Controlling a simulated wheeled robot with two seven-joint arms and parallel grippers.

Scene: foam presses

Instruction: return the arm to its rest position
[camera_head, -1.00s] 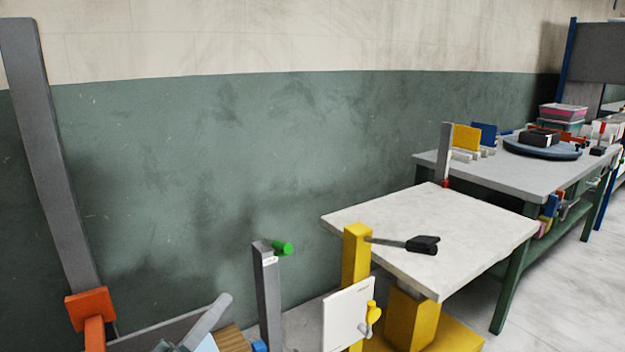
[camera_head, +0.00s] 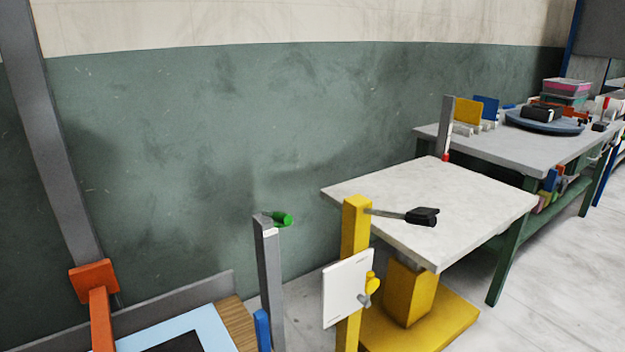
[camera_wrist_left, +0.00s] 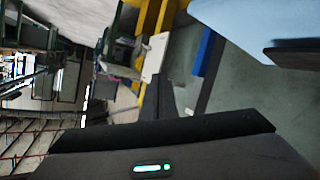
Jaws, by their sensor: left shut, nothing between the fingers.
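My left gripper (camera_wrist_left: 168,94) shows in the left wrist view as dark fingers rising from a black housing with a small lit green indicator. It is shut and holds nothing. It appears clear of surfaces, with floor and the yellow post beyond it. In the head view neither of my grippers shows. My right gripper is out of view.
At the lower left lies a light-blue sheet (camera_head: 207,324) with a black piece (camera_head: 178,342), beside a wooden edge (camera_head: 236,318). A grey post (camera_head: 268,290), yellow post (camera_head: 355,230), white-topped table (camera_head: 440,200) and green-legged bench (camera_head: 510,165) stand to the right.

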